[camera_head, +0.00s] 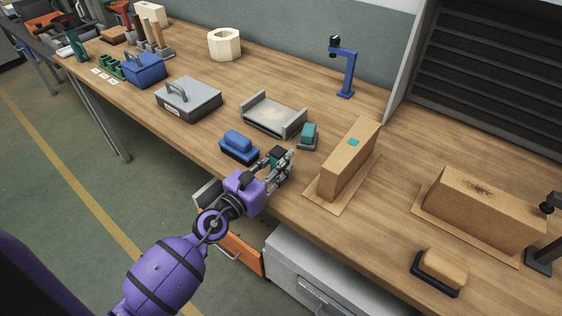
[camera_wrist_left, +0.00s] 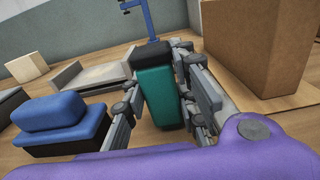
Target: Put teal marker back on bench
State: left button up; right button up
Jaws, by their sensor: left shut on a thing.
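My left gripper (camera_head: 279,164) is shut on a teal block with a black end, which I take as the teal marker (camera_wrist_left: 162,98). In the left wrist view the fingers (camera_wrist_left: 160,95) lie on both sides of it. In the head view it is mostly hidden by the fingers, with its dark top (camera_head: 278,154) showing. The gripper is at the bench's (camera_head: 300,213) front part; whether the block touches the wood I cannot tell. Another teal piece on a grey base (camera_head: 308,135) stands just behind. My right gripper is not in view.
A blue block on a dark base (camera_head: 238,145) is close left of the gripper. A grey tray (camera_head: 273,114) is behind, a tall brown block (camera_head: 347,165) to the right. A blue stand (camera_head: 347,72) is farther back. An orange drawer (camera_head: 242,255) is open below the front edge.

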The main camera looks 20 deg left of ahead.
pick_arm(q)
jog(key=shift+c, duration=0.4)
jog(key=shift+f, duration=0.1)
jog(key=o, duration=0.5)
jog(key=shift+f, duration=0.15)
jog(key=o, duration=0.5)
